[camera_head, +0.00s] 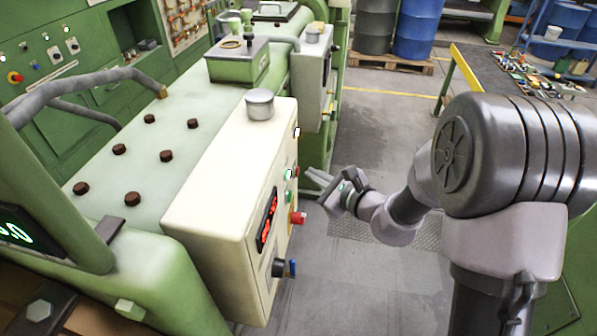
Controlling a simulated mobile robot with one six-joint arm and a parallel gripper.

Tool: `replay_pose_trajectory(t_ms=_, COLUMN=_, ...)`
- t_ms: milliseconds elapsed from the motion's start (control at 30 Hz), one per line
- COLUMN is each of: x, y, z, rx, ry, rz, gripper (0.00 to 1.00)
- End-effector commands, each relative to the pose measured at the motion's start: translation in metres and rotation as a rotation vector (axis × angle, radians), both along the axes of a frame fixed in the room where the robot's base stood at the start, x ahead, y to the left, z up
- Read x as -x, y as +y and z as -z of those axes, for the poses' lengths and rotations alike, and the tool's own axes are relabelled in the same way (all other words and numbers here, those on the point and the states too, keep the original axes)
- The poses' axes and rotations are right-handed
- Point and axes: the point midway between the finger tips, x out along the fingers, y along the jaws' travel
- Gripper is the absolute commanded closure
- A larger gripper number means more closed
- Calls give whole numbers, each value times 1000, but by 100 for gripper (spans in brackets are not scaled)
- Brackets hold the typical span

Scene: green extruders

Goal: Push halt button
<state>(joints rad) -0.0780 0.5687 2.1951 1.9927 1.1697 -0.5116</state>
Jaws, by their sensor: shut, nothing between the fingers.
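A red push button (298,217) sticks out from the right-hand face of the cream control box (228,180) on the green machine. My gripper (312,182) is shut and empty, to the right of the panel, close to the green buttons and a little above the red button in the picture. I cannot tell whether its tips touch the panel. Another red button (15,77) is on the green cabinet at far left.
A dark knob (279,267) with a blue part juts from the lower panel. A second control box (312,75) stands farther back. Grey floor (375,280) to the right of the machine is clear.

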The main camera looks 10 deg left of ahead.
Motion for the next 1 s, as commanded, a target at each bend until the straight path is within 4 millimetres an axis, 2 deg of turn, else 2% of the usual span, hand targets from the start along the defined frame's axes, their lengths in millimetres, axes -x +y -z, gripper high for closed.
replay_pose_trajectory(t_ms=1000, x=0, y=11, z=0, rx=0, ry=0, rz=0, gripper=100)
